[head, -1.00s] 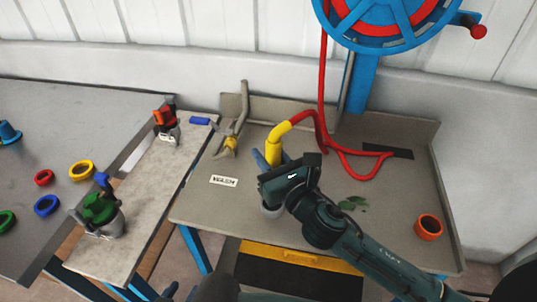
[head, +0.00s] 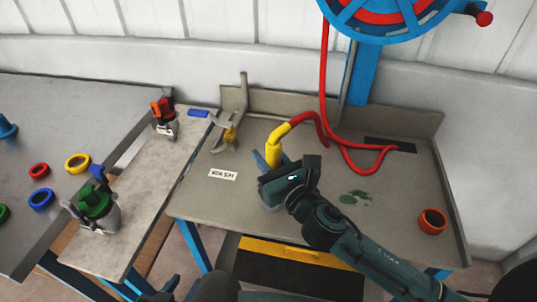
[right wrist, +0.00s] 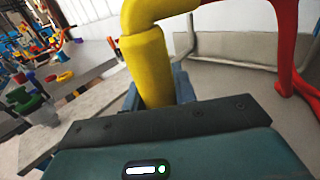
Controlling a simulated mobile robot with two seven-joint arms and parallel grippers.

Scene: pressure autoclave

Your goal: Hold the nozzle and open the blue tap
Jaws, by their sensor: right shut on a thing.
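The yellow nozzle (head: 274,152) stands on the right-hand bench at the end of a red hose. My right gripper (head: 276,172) is shut on it from the near side; the right wrist view also shows the yellow nozzle (right wrist: 152,75) just beyond the gripper. A short blue handle (head: 198,113), which looks like the blue tap, is left of a bent grey pipe (head: 240,105) at the back left of the bench. I cannot tell whether it joins the pipe. My left gripper (head: 165,292) shows only in part at the bottom edge, apart from both; its jaws cannot be made out.
A red hose (head: 345,155) loops over the bench to a blue and red reel (head: 385,15). An orange ring (head: 432,221) lies at right. Green-topped (head: 97,204) and red-topped (head: 163,115) vessels stand on the narrow left bench. A label (head: 223,174) lies at the bench's left.

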